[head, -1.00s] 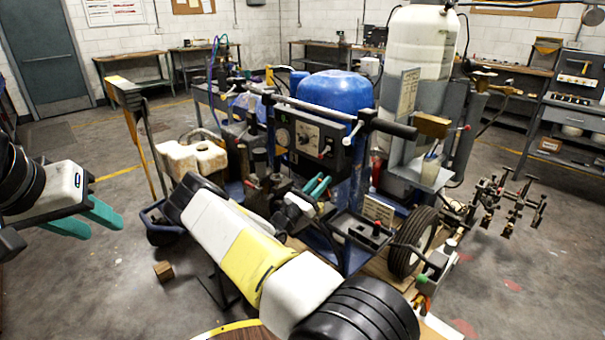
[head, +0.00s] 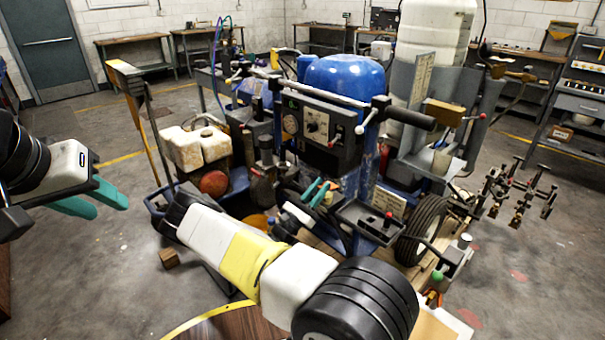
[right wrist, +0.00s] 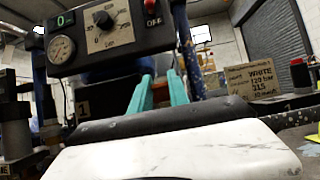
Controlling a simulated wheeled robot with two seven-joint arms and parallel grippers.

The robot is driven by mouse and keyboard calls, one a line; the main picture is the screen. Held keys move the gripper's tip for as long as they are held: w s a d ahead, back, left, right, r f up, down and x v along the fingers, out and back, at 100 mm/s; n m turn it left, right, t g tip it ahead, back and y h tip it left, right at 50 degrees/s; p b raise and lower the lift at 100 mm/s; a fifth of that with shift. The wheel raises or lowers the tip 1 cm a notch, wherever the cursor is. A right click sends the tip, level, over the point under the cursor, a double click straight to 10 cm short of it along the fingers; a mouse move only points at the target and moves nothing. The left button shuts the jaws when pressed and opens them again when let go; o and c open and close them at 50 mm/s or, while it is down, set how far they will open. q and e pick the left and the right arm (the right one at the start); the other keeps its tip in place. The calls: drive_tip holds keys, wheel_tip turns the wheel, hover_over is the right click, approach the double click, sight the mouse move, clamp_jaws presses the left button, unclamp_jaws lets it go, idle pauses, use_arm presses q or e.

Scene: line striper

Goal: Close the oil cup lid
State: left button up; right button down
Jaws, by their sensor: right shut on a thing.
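My right gripper (head: 318,192) reaches in among the line striper's parts, below the control panel (head: 318,124). Its teal fingers also show in the right wrist view (right wrist: 160,92), under the panel with the dial and gauge. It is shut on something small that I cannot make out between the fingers. I cannot tell the oil cup or its lid apart from the dark parts around the fingertips, and the lid's position is not clear. My left gripper (head: 92,201) is at the left over bare floor, its teal fingers apart and empty, far from the machine.
A blue tank (head: 345,82) stands behind the panel, beside a handlebar with a black grip (head: 410,118). A black tray (head: 368,222) and a wheel (head: 424,228) lie right of my right gripper.

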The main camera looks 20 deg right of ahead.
drive_tip(key=shift+f+t+h, duration=0.7)
drive_tip(key=shift+f+h, duration=0.5)
drive_tip(key=shift+f, duration=0.05)
drive_tip(key=shift+r, duration=0.1)
drive_tip(key=c, duration=1.2)
unclamp_jaws()
drive_tip(key=shift+c, duration=0.2)
drive_tip(key=shift+d, duration=0.1)
drive_tip(key=shift+s, duration=0.1)
drive_tip(key=v, duration=0.8)
drive_tip(key=shift+w, duration=0.25)
